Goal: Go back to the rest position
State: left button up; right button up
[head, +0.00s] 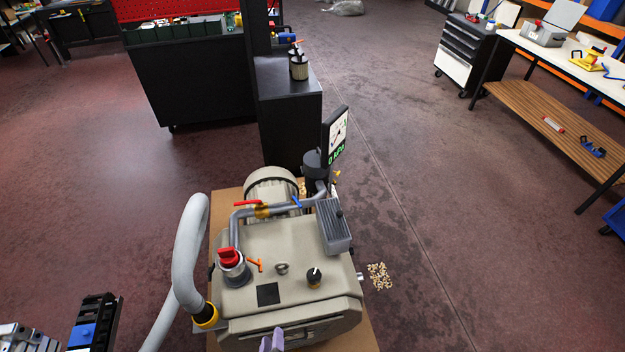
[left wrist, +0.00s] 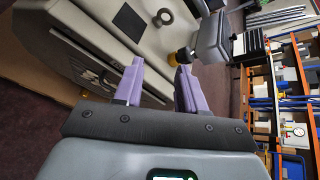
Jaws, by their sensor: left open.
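My left gripper (head: 272,341) shows at the bottom edge of the head view as purple fingertips, in front of the beige vacuum pump (head: 290,260). In the left wrist view its two purple fingers (left wrist: 158,78) are apart, with nothing held between them. The pump's beige casing (left wrist: 97,35) lies beyond the fingers in that view. A black knob (head: 314,278) stands on the pump's top; in the left wrist view a dark knob (left wrist: 181,57) with a yellowish base appears just past the right finger. My right gripper is in neither view.
The pump carries a red knob (head: 228,257), a grey finned box (head: 335,228) and a gauge display (head: 336,137). A thick grey hose (head: 189,240) arches at its left. A black cabinet (head: 288,115) stands behind. Open floor (head: 430,220) lies to the right, before a workbench (head: 565,60).

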pick_arm(q)
jog(key=s+a+r+n+g+p, duration=0.2)
jog(key=r+n+p, duration=0.2)
jog(key=r+p, duration=0.5)
jog(key=s+a+r+n+g+h+p, duration=0.1)
jog(key=s+a+r+n+p, duration=0.15)
jog(key=r+p, duration=0.65)
jog(key=s+a+r+n+g+p, duration=0.15)
jog(key=r+n+p, duration=0.35)
jog(key=r, duration=0.8)
jog(key=s+a+r+n+g+p, duration=0.2)
jog(key=s+a+r+n+g, duration=0.2)
jog(key=s+r+n, duration=0.3)
notch_tip(320, 180, up, 3)
jog(key=a+n, duration=0.1)
jog(key=n, duration=0.5)
jog(key=shift+r+p, duration=0.15)
jog(key=shift+p, duration=0.2)
jog(key=shift+n, duration=0.25)
